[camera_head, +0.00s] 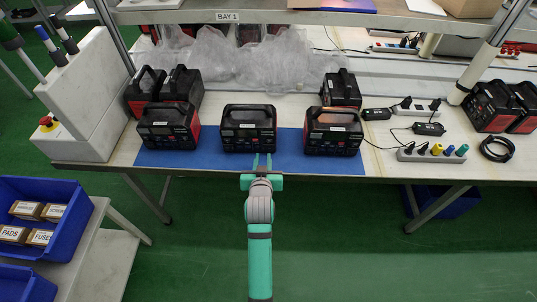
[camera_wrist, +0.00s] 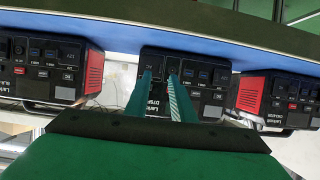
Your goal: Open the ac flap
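In the wrist view, the middle station's panel (camera_wrist: 207,75) shows several ports and covers. I cannot tell whether the fingertips touch the panel.
Similar red-sided stations stand on the left (camera_head: 169,126) and right (camera_head: 333,131) of the blue mat (camera_head: 210,167). More stand behind them. A power strip (camera_head: 432,155) lies to the right. A blue crate (camera_head: 30,215) is at the lower left.

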